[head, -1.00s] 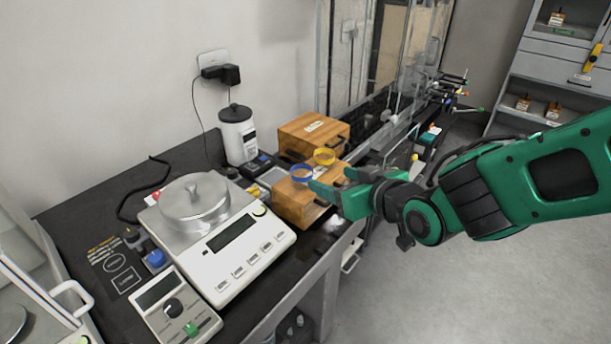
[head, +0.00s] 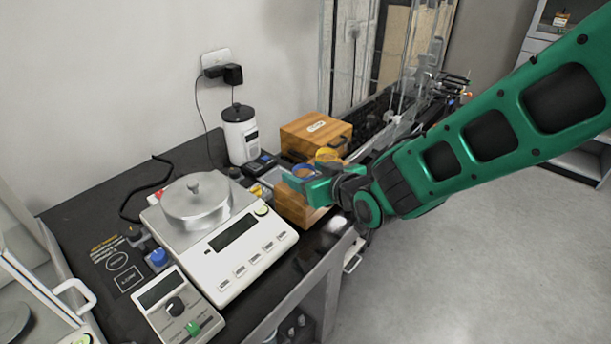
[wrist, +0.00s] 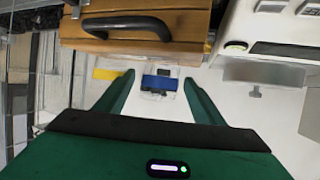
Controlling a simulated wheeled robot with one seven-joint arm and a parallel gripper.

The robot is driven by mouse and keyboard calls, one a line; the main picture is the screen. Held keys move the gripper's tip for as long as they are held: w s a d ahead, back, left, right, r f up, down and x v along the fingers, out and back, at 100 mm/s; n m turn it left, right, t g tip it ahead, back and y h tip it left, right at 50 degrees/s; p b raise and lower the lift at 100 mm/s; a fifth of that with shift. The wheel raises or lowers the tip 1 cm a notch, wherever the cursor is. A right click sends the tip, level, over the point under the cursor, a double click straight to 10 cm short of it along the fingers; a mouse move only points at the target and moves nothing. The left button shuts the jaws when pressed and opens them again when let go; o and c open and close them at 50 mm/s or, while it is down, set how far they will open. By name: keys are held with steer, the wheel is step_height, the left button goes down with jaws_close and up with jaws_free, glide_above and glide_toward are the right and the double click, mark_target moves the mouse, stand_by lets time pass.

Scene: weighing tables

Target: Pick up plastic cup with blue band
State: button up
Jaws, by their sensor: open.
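The clear plastic cup with the blue band (head: 303,170) stands on the front wooden box, partly hidden by my gripper. In the wrist view, the blue band (wrist: 160,82) shows between my two green fingers, close to the fingertips. My gripper (head: 304,183) is open, level with the cup at the front of the box; the wrist view also shows my gripper (wrist: 161,84) with its fingers apart and empty. I cannot tell whether either finger touches the cup. A similar cup with a yellow band (head: 328,156) stands just behind, and its yellow band (wrist: 106,74) shows beside one finger in the wrist view.
The front wooden box (head: 292,207) sits at the table's edge, with another wooden box (head: 310,135) behind. A large white balance (head: 245,255) stands left of it. A white bottle (head: 240,140) and a glass enclosure (head: 350,60) stand at the back.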

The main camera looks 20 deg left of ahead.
steer(key=shift+x, duration=0.75)
steer(key=shift+c, duration=0.4)
steer(key=c, duration=1.1)
steer(key=shift+o, duration=0.2)
